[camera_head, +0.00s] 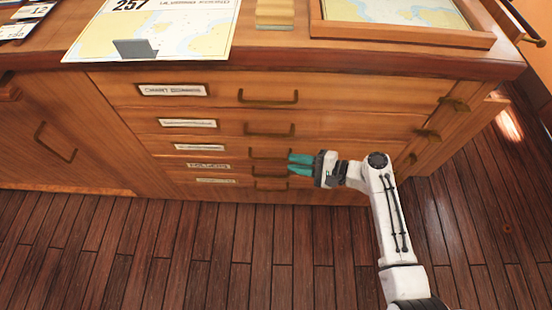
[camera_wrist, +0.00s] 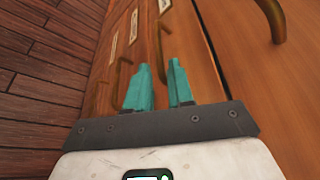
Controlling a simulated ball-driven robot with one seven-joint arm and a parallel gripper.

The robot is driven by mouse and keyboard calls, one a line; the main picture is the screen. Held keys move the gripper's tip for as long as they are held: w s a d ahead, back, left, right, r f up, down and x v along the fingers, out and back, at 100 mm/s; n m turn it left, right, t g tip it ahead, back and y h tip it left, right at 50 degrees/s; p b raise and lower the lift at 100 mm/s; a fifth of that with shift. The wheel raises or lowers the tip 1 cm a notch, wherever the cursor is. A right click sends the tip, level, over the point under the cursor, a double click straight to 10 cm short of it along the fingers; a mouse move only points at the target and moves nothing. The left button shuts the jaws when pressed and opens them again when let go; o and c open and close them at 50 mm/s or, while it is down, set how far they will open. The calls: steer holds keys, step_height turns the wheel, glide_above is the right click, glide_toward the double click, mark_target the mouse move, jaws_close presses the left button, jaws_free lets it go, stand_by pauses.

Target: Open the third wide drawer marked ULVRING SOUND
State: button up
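A wooden cabinet holds a stack of wide drawers, each with a label and a bar handle. The third drawer has a small white label (camera_head: 199,147) too small to read, and a brass handle (camera_head: 270,154). This drawer looks shut, flush with the others. My gripper (camera_head: 291,163) has teal fingers and is at the right end of the third handle, close to the drawer fronts. In the wrist view the fingers (camera_wrist: 160,82) are apart, with a handle (camera_wrist: 160,42) showing at the gap between their tips. I cannot tell whether they touch it.
Other drawer handles are close by, above (camera_head: 270,130) and below (camera_head: 271,171). A chart (camera_head: 160,30) and a framed tray (camera_head: 400,36) lie on the cabinet top. Brass latches (camera_head: 428,135) line the right side. The plank floor (camera_head: 200,250) in front is clear.

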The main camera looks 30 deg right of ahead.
mark_target(281, 160)
steer(key=x, duration=0.6)
steer(key=shift+w+a+f+b, duration=0.15)
steer(key=shift+w+a+b, duration=0.1)
steer(key=shift+w+b, duration=0.1)
steer(key=shift+c, duration=0.3)
jaws_close()
steer(key=shift+s, duration=0.1)
